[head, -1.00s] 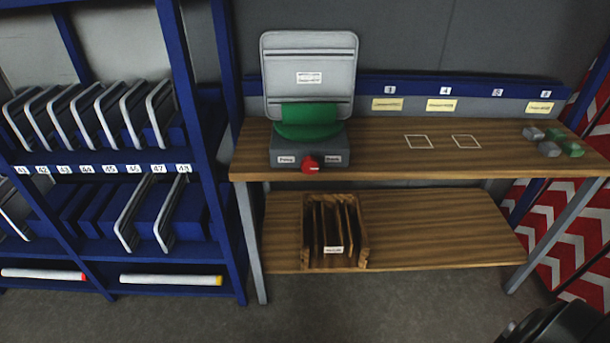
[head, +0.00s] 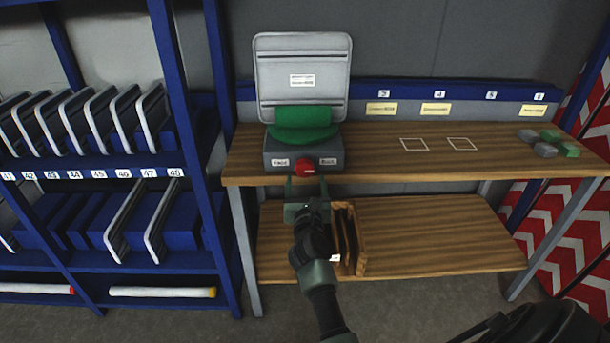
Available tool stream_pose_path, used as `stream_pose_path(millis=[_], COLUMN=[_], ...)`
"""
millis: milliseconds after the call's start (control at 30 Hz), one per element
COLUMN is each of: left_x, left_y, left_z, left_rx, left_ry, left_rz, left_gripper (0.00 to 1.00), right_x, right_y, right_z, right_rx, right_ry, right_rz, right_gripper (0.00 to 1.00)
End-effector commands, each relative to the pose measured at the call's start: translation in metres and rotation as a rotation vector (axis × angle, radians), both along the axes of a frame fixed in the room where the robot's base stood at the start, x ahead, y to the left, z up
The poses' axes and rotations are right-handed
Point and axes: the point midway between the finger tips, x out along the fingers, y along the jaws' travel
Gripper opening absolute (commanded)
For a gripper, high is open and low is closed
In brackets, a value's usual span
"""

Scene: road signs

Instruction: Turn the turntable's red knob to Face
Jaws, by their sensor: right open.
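The turntable has a grey base (head: 270,150) and a green round top (head: 303,137) holding an upright grey sign panel (head: 303,60), its back with rails and a label toward me. The red knob (head: 305,167) is on the base's front, between a left label (head: 280,162) that seems to read Face and a right label (head: 328,161) that seems to read Back. A pale mark on the knob seems to lie toward the right. My right gripper (head: 306,183) is open and empty, its fingers pointing up just below the knob. I cannot tell whether they touch it. My left gripper is not in view.
The wooden bench top (head: 380,160) is clear right of the turntable, with white outlined squares and several small blocks (head: 545,150) far right. A wooden rack (head: 362,250) stands on the lower shelf, partly behind my arm. A blue sign rack (head: 185,120) stands at left.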

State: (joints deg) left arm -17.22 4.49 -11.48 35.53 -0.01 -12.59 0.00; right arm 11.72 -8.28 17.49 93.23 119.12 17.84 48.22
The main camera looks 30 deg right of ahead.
Motion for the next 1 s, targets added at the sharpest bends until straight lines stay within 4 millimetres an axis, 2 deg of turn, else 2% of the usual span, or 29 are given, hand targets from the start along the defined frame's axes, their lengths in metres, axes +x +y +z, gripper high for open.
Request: stream_pose_path(millis=[100,300,633,667,867,1000], left_x=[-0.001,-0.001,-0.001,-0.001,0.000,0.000], left_y=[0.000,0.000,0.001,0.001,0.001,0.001], left_z=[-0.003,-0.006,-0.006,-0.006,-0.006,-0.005], left_rx=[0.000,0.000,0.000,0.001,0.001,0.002], left_ry=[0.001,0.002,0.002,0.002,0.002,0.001], left_rz=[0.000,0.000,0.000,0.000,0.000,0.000], left_gripper=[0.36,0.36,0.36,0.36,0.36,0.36], right_x=[0.018,0.036,0.040,0.040,0.040,0.040], right_y=[-0.011,-0.022,-0.024,-0.024,-0.024,-0.024], right_z=[0.000,-0.001,-0.001,-0.001,-0.001,-0.001], right_rx=[-0.002,-0.003,-0.004,-0.004,-0.004,-0.006], right_ry=[0.000,0.001,0.003,0.003,0.003,0.005], right_rz=[0.000,0.001,0.001,0.001,0.001,0.001], right_gripper=[0.70,0.70,0.70,0.64,0.08,0.07])
